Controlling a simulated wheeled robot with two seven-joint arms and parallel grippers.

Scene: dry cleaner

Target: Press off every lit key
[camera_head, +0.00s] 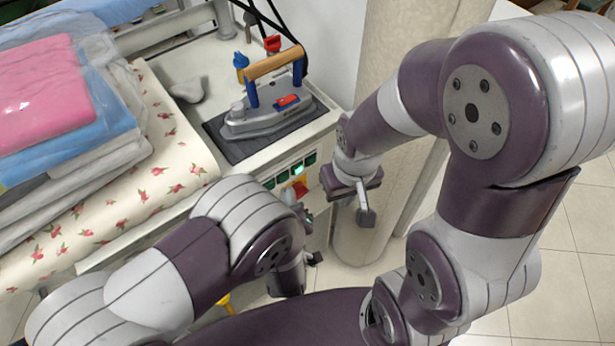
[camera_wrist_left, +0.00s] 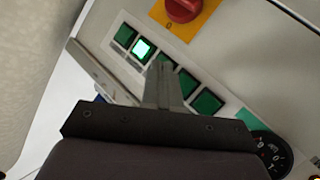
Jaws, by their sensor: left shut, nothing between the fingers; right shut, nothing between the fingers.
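A row of several square green keys (camera_wrist_left: 207,102) runs across the machine's panel in the left wrist view. One key (camera_wrist_left: 142,50), second from the left end, glows bright green. The others that show are dark green. My left gripper (camera_wrist_left: 160,78) is shut and empty in front of the row, and its fingers cover part of a key just right of the lit one. I cannot tell whether it touches. In the head view the row (camera_head: 282,178) shows small, partly behind my left arm. My right gripper (camera_head: 366,204) is shut and empty, right of the panel.
A red knob on a yellow plate (camera_wrist_left: 183,8) sits beside the keys. A black dial (camera_wrist_left: 270,153) is at the row's right end. Above the panel, an iron (camera_head: 265,112) stands on a dark pad. Folded garments (camera_head: 55,100) lie on the flowered board at left.

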